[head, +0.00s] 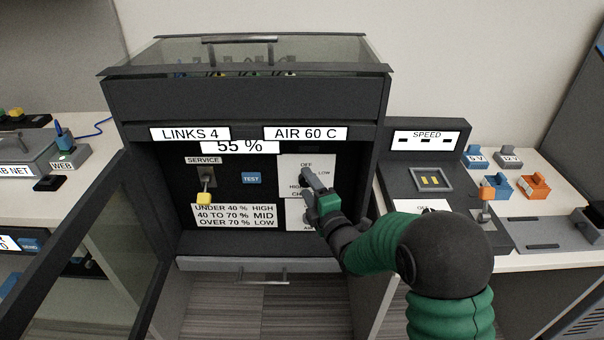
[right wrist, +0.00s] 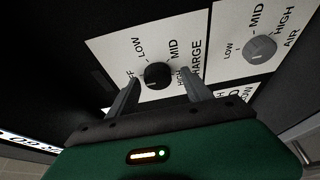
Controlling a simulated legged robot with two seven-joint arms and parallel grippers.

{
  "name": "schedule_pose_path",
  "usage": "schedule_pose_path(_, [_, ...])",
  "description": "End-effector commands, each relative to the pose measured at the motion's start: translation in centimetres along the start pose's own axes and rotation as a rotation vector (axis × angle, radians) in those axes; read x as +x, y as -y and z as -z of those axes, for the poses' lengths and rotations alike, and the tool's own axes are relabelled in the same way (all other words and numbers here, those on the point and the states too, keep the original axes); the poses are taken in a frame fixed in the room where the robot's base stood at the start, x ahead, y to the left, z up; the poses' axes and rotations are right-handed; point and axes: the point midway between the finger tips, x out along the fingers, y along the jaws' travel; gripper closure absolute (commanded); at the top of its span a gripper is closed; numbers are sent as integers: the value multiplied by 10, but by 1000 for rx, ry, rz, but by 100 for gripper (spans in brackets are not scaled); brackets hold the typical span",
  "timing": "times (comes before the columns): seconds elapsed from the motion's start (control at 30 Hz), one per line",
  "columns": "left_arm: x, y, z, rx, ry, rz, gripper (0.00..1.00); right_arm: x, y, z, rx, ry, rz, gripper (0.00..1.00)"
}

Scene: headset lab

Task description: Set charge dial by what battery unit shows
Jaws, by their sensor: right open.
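The battery unit (head: 240,105) shows "55 %" on its display (head: 232,147). A rule card (head: 235,216) reads under 40 % HIGH, 40 to 70 % MID, over 70 % LOW. The black charge dial (right wrist: 157,75) sits on a white plate marked OFF, LOW, MID and HIGH; I cannot tell surely which mark it points at. My right gripper (right wrist: 158,92) is open, with one finger on each side of the dial; contact is not clear. In the head view the right gripper (head: 309,188) covers part of the charge plate (head: 288,166). My left gripper is not in view.
A grey air dial (right wrist: 260,50) is beside the charge dial. A yellow-tipped service lever (head: 204,196) and a blue test button (head: 251,178) are to the left. The open glass door (head: 85,250) stands at left. A speed panel (head: 426,140) is at right.

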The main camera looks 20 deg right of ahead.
Motion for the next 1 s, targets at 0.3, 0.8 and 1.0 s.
schedule_pose_path(0.3, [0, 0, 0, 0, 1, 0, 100, 0, 1, 0, 0, 1, 1, 46])
schedule_pose_path(0.8, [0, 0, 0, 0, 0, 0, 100, 0, 2, 1, 1, -1, 4, 100])
schedule_pose_path(1.0, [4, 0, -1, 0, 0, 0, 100, 0, 5, 1, 21, -2, -2, 100])
